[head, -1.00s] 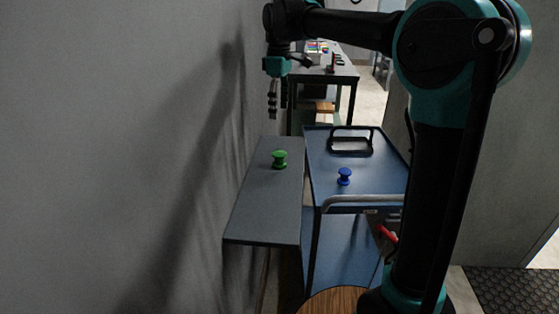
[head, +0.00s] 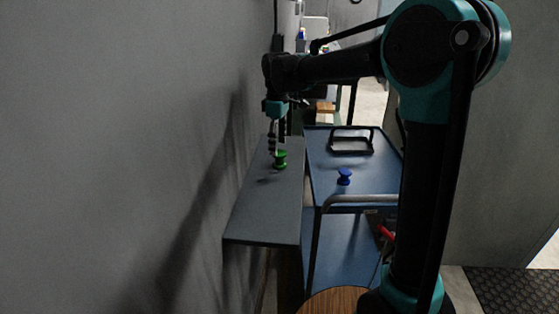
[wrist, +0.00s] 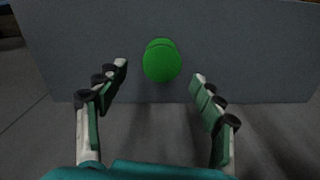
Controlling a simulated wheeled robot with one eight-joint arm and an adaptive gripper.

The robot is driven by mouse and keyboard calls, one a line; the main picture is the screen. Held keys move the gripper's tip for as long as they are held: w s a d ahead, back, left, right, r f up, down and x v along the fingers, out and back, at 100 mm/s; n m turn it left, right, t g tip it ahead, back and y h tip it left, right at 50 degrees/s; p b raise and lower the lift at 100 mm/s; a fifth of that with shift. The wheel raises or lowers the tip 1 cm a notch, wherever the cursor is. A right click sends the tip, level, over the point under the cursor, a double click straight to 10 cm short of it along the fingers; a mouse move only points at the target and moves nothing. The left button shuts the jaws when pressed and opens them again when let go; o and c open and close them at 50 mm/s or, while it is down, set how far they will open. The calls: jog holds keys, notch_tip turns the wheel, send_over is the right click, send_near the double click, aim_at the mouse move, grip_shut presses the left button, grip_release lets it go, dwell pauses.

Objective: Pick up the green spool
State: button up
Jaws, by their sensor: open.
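The green spool (head: 281,159) stands upright on a grey wall shelf (head: 262,212). In the wrist view the green spool (wrist: 161,62) shows from above, just beyond the fingertips and midway between them. My gripper (head: 272,150) points down over the shelf, just left of the spool in the head view, and overlaps its edge there. In the wrist view my gripper (wrist: 160,70) is open with nothing between its fingers. I cannot tell the exact height of the fingertips relative to the spool.
A blue trolley (head: 325,180) stands right beside the shelf, with a blue spool (head: 344,177) and a black-framed handle piece (head: 351,141) on its top. The grey wall (head: 120,150) runs close along the left of the shelf. The shelf's near part is clear.

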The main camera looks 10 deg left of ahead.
aim_at(280, 153)
jog(key=shift+s+d+f, duration=0.1)
jog(key=shift+d+f, duration=0.05)
jog(key=shift+f, duration=1)
jog(key=shift+d+f, duration=0.15)
jog(key=shift+f, duration=0.95)
jog(key=c, duration=1.4)
